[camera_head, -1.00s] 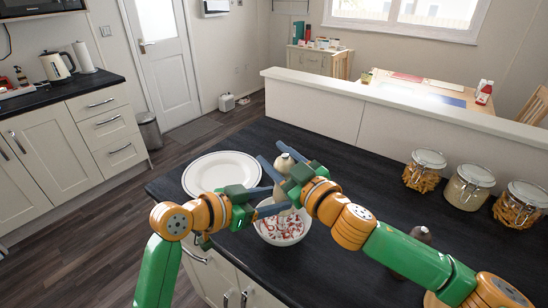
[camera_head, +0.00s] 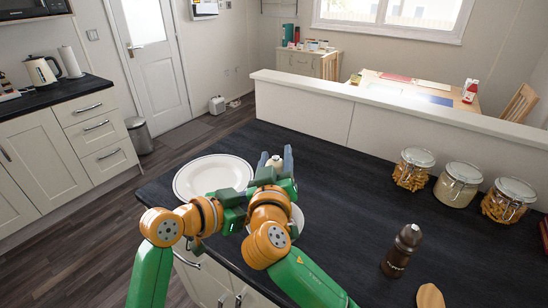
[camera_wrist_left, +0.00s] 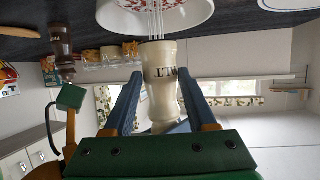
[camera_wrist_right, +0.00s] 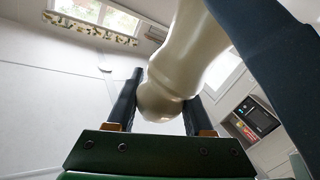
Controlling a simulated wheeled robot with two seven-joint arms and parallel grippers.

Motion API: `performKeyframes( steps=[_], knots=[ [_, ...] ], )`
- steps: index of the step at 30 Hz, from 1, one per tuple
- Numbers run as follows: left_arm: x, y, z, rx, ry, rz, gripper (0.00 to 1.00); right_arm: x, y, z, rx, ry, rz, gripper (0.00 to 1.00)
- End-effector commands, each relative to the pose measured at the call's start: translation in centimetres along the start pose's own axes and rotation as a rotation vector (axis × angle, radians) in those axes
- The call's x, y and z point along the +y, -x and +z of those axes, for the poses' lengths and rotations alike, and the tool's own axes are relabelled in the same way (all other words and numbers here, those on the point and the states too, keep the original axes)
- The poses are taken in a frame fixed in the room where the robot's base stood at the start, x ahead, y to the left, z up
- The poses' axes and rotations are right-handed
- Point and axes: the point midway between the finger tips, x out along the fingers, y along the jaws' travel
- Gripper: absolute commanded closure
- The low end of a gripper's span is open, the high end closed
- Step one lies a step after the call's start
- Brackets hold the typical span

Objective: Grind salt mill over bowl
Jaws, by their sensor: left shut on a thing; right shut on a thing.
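The cream salt mill (camera_head: 275,162) is held between my two grippers above the bowl, roughly upright. My left gripper (camera_wrist_left: 160,78) is shut on its lettered body. My right gripper (camera_wrist_right: 162,100) is shut on the mill's rounded top; its blue fingers show in the head view (camera_head: 275,165). The white bowl (camera_head: 297,218) is mostly hidden behind my right gripper. In the left wrist view, which is upside down, the bowl (camera_wrist_left: 150,22) with its red pattern lies beyond the mill's lower end, and thin white streaks run between them.
A white plate (camera_head: 200,172) lies left of the bowl on the dark counter (camera_head: 345,190). A dark brown mill (camera_head: 403,250) and a wooden disc (camera_head: 430,297) stand and lie at the right. Several glass jars (camera_head: 458,184) line the low wall. The middle right counter is clear.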

Motion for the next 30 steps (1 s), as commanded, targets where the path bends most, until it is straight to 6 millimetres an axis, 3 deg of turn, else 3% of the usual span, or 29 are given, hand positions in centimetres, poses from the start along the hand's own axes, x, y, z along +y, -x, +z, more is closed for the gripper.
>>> performKeyframes(
  steps=[17, 18, 20, 21, 30],
  knots=[
    [0.05, -0.02, 0.03, -0.001, 0.0, 0.001, 0.96, 0.01, 0.06, -0.07, -0.007, 0.0, 0.022, 1.0],
    [0.04, -0.02, 0.03, -0.001, 0.0, 0.001, 0.96, 0.0, 0.06, -0.07, -0.007, 0.0, 0.022, 0.38],
    [0.03, -0.02, 0.02, -0.001, 0.0, 0.001, 0.96, 0.0, 0.06, -0.06, -0.007, 0.0, 0.022, 0.21],
    [0.03, -0.01, 0.02, -0.001, 0.0, 0.001, 0.96, 0.01, 0.06, -0.05, -0.007, 0.0, 0.022, 0.18],
    [-0.01, 0.01, -0.03, 0.0, 0.0, 0.0, 0.96, 0.14, 0.04, -0.32, -0.008, -0.001, 0.023, 0.18]
  ],
)
